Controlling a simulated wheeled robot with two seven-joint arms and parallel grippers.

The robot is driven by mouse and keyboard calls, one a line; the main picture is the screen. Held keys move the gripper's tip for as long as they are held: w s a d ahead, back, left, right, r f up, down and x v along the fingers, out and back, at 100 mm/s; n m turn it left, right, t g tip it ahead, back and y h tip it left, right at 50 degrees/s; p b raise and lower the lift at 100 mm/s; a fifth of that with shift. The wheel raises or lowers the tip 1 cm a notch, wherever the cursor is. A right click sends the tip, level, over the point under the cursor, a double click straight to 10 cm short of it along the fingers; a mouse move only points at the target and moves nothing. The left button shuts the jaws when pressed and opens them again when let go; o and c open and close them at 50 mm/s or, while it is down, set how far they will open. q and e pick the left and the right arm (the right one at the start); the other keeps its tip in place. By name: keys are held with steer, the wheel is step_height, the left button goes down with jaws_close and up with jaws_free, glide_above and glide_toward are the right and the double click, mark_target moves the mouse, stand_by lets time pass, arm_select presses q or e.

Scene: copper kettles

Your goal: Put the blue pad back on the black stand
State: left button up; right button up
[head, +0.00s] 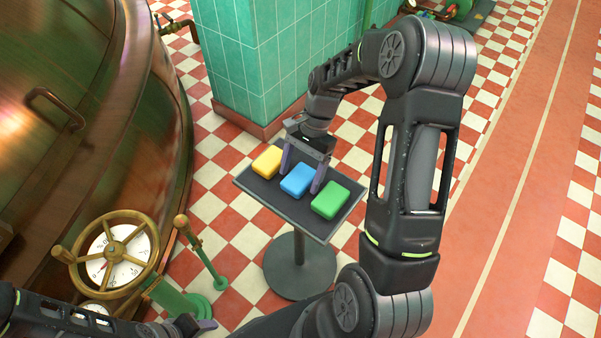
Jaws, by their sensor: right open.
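The blue pad (297,181) lies flat on the top of the black stand (318,229), between the yellow pad (267,162) and the green pad (330,200). My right gripper (299,180) is open at the blue pad, pointing down, with one finger toward its yellow side and one toward its green side. Whether the fingers touch the pad I cannot tell. My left gripper (196,326) is low at the bottom edge, away from the stand, and its jaws are not clear.
A brass handwheel (118,255) with a dial and a green lever (207,262) stand left of the stand. A big copper kettle (110,130) fills the left. A green tiled pillar (250,60) rises behind the stand. Checkered floor at the right is clear.

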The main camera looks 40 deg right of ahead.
steer(key=p+v, duration=0.1)
steer(key=v, duration=1.1)
stand_by(0.5)
